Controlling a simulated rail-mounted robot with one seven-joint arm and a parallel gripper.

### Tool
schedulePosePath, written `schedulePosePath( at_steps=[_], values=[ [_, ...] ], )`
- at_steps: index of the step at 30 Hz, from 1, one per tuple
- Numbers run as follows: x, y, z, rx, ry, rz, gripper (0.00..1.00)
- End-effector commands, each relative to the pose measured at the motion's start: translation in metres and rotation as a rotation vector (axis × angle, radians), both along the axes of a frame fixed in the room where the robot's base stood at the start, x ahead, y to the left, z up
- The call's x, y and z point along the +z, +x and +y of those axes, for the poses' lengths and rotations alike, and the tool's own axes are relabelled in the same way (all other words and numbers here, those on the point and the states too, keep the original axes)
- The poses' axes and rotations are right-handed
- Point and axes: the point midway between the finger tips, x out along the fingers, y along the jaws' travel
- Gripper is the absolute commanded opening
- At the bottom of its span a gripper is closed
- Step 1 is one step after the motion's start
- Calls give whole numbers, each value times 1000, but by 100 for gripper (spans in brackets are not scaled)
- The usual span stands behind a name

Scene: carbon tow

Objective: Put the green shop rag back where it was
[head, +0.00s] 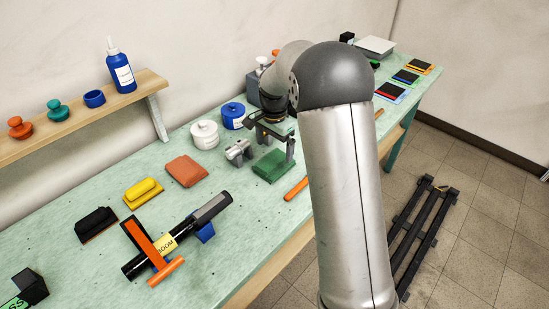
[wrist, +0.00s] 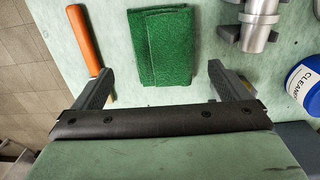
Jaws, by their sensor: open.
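The green shop rag (head: 273,166) lies folded and flat on the pale green bench top. It also shows in the wrist view (wrist: 160,45), ahead of my gripper and centred between the lines of its fingers. My gripper (head: 271,148) is open and empty, its two fingers spread wider than the rag. In the wrist view the fingertips (wrist: 160,73) reach about the rag's near edge, one to each side. No finger visibly touches the rag. I cannot tell the exact height of the fingertips above the bench.
An orange-handled tool (wrist: 83,40) lies left of the rag in the wrist view. A grey metal part (wrist: 258,22) and a blue-and-white pot (wrist: 304,83) stand on the right. An orange-brown folded cloth (head: 186,171) and yellow block (head: 143,192) lie further along the bench.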

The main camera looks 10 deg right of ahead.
Motion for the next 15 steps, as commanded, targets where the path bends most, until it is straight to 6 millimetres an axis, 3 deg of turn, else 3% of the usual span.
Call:
schedulePosePath(
  at_steps=[6,11,15],
  values=[
    [41,1,0,1,-1,-3,96],
    [56,-1,0,4,0,-1,96],
    [72,-28,1,84,4,-7,96]
  ],
)
